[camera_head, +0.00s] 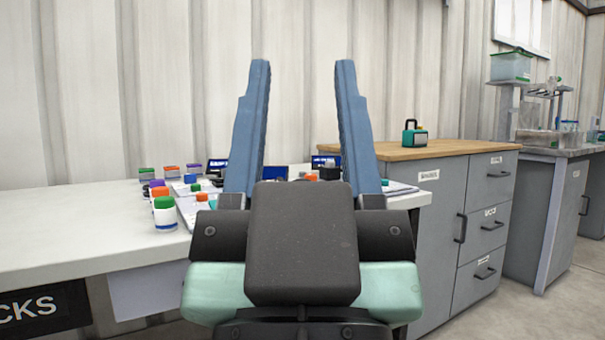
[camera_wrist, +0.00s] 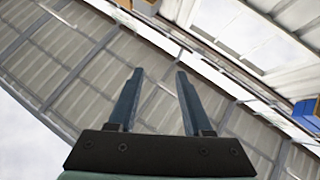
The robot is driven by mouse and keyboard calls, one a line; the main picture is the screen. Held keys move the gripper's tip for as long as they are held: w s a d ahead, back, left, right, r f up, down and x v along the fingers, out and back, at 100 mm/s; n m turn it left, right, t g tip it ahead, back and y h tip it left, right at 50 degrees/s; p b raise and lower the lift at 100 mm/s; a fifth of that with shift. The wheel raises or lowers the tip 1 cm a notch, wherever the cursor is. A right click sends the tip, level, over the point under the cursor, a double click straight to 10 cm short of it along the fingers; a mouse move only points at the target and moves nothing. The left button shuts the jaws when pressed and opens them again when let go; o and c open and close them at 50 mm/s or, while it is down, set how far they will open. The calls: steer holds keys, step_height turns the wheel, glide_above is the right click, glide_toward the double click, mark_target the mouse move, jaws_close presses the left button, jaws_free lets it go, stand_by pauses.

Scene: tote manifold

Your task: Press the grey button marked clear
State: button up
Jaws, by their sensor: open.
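My gripper (camera_head: 302,75) is raised in front of the camera in the head view, its two blue fingers spread apart with nothing between them. It also shows in the wrist view (camera_wrist: 157,72), open and pointing toward the roof and upper wall. I cannot make out a grey button marked clear in either view. My gripper and wrist cover the middle of the head view and hide part of the white bench behind them. Small dark blue devices (camera_head: 217,165) stand at the back of the bench, too small to read.
The white bench (camera_head: 60,225) holds several small containers with coloured lids, one green-lidded jar (camera_head: 165,213) nearest the front. A grey cabinet (camera_head: 438,205) with a wooden top carries a teal case (camera_head: 414,134). Another bench (camera_head: 560,150) stands far right. The bench's left part is clear.

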jaws_close()
stand_by(1.5)
